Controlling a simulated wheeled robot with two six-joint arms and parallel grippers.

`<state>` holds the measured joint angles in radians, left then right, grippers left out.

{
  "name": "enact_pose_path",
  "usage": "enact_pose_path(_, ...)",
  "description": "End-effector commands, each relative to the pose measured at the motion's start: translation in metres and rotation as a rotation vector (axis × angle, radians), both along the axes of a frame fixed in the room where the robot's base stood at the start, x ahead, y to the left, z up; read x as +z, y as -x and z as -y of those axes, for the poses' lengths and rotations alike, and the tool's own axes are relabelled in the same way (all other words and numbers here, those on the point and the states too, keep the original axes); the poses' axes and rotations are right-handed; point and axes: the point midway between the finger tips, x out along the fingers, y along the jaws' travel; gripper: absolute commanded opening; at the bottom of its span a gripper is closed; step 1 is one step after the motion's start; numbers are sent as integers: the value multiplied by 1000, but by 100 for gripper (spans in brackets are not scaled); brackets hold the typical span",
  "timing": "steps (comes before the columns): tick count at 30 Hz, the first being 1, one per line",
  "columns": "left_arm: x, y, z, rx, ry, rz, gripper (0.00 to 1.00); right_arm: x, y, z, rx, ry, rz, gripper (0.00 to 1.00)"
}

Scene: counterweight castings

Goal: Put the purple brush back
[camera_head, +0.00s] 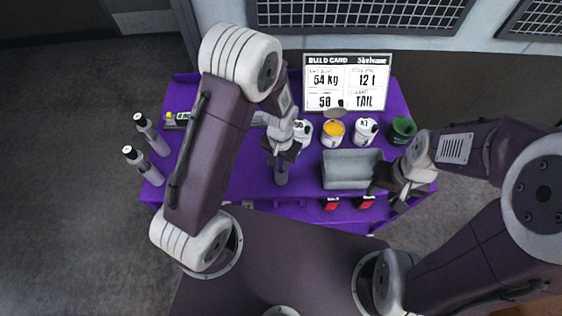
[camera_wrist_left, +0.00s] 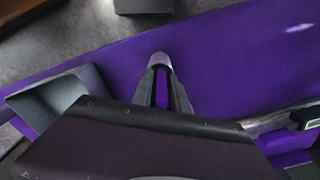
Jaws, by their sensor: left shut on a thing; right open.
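My left gripper (camera_head: 281,160) is over the middle of the purple table (camera_head: 240,180), shut on the purple brush. In the left wrist view the brush (camera_wrist_left: 159,63) shows a pale grey end just beyond the fingertips, with purple between the fingers (camera_wrist_left: 162,88). The rest of the brush is hidden by the gripper. Purple brush and purple table are hard to tell apart there. My right gripper (camera_head: 393,188) is open and empty near the right front of the table, beside the grey tray (camera_head: 352,184).
The tray also shows in the left wrist view (camera_wrist_left: 50,92). Behind it stand an orange-topped can (camera_head: 334,131), a white can (camera_head: 364,131) and a green can (camera_head: 402,130). A sign (camera_head: 346,82) stands at the back. Two bottles (camera_head: 152,135) (camera_head: 143,165) stand at the left edge.

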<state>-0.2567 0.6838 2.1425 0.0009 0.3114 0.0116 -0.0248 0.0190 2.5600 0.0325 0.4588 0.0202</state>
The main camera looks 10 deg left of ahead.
Motion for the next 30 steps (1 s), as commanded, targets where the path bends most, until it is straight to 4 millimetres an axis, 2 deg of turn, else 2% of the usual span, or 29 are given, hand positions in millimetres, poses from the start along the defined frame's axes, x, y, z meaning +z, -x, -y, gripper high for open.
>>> enact_pose_path(12,-9,0,0,0,0,0,0,-7,0,0,0,0,0,41)
enact_pose_path(13,-8,0,0,0,0,0,28,-6,0,0,0,0,0,41)
enact_pose_path(15,-8,0,0,0,0,0,46,-6,0,0,0,0,0,41)
enact_pose_path(25,-6,-1,0,0,0,2,46,-7,0,0,0,0,0,41)
enact_pose_path(30,24,-2,0,0,2,9,46,-13,0,0,0,0,0,41)
